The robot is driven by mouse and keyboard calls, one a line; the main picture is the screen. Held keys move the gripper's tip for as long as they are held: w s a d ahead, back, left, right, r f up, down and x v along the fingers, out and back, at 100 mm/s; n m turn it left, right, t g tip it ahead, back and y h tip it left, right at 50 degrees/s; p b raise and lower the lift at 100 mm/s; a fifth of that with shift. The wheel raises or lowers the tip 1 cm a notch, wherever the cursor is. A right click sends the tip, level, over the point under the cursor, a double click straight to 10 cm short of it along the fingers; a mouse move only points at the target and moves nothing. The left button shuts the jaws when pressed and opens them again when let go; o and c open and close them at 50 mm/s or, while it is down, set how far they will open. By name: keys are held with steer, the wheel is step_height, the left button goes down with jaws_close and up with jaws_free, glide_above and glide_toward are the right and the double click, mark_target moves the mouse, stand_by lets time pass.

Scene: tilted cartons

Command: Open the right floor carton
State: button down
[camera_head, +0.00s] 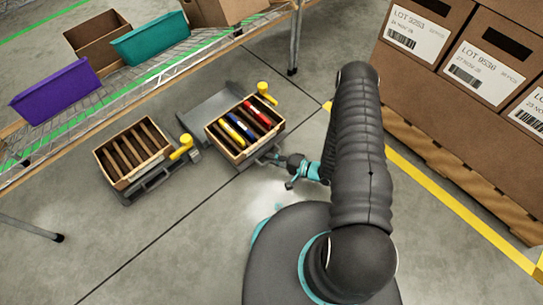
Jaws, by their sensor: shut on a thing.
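The right floor carton (222,144) is a tan open-topped box holding yellow, blue and red items in slots. It sits over the near right part of a flat grey base (202,104), whose bare part shows behind and to its left. A yellow knob (263,86) stands at its far right corner. My gripper (279,160) is at the carton's near right side, shut on a dark handle (270,155) there; the contact is small and partly hidden. The left floor carton (122,184) is open-topped with brown dividers, on a dark base with a yellow knob (181,151).
A sloped wire rack (115,85) with purple (55,92), brown and teal (150,40) bins crosses the upper left. Large labelled boxes (415,38) on a wooden pallet (455,175) stand at the right behind a yellow floor line.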

steer(key=c, duration=1.2)
jaws_free()
steer(key=v, duration=1.2)
